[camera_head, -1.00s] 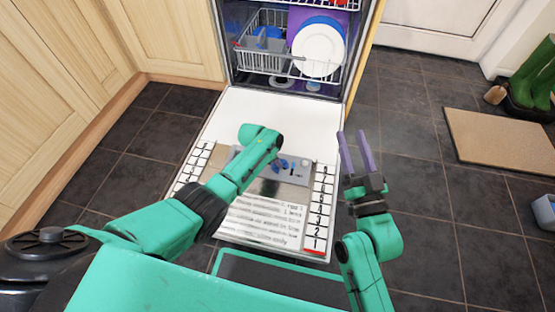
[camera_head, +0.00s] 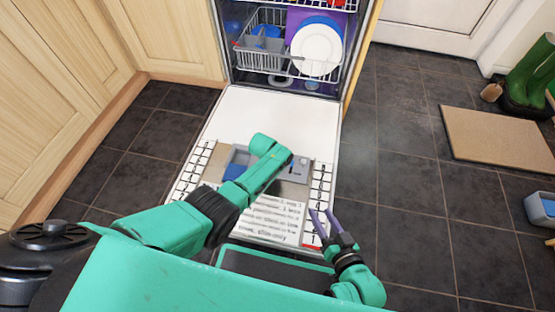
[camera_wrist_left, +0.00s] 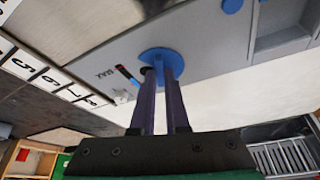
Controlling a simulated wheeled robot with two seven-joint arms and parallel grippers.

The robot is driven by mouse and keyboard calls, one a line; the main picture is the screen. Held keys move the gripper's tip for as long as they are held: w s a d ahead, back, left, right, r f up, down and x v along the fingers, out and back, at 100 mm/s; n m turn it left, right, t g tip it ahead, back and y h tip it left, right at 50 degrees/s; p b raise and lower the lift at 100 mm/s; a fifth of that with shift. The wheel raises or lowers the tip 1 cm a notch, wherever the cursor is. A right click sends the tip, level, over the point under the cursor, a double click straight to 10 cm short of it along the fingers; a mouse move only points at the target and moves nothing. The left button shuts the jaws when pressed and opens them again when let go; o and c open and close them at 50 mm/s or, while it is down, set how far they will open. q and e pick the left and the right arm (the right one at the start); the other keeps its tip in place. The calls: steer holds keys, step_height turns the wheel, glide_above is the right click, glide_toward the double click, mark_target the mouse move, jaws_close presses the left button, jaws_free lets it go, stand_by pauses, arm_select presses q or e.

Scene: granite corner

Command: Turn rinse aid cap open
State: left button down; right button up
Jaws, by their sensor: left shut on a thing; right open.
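The round blue rinse aid cap (camera_wrist_left: 153,54) sits in the grey dispenser panel in the left wrist view, beside a "MAX" mark. My left gripper (camera_wrist_left: 158,75) has its two purple fingers close together on the cap, partly covering it. In the head view the grey dispenser panel (camera_head: 294,172) lies on the lowered dishwasher door, and my left forearm hides the cap and the left fingertips. My right gripper (camera_head: 319,222) is open and empty, with its fingers apart over the door's near right corner.
The open dishwasher door (camera_head: 250,118) carries numbered strips and a printed label (camera_head: 268,217). A lower rack (camera_head: 262,50) with a white plate (camera_head: 317,50) is behind it. Wooden cabinets (camera_head: 165,35) stand left. Tiled floor on the right is clear up to a brown mat (camera_head: 495,135).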

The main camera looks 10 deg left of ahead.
arm_select(q)
steer(key=shift+s+d+n+y, duration=0.15)
steer(key=shift+n+y, duration=0.35)
steer(key=shift+n, duration=0.7)
steer(key=shift+n+y, duration=0.3)
steer(key=shift+n, duration=0.5)
steer(key=c, duration=0.9)
jaws_free()
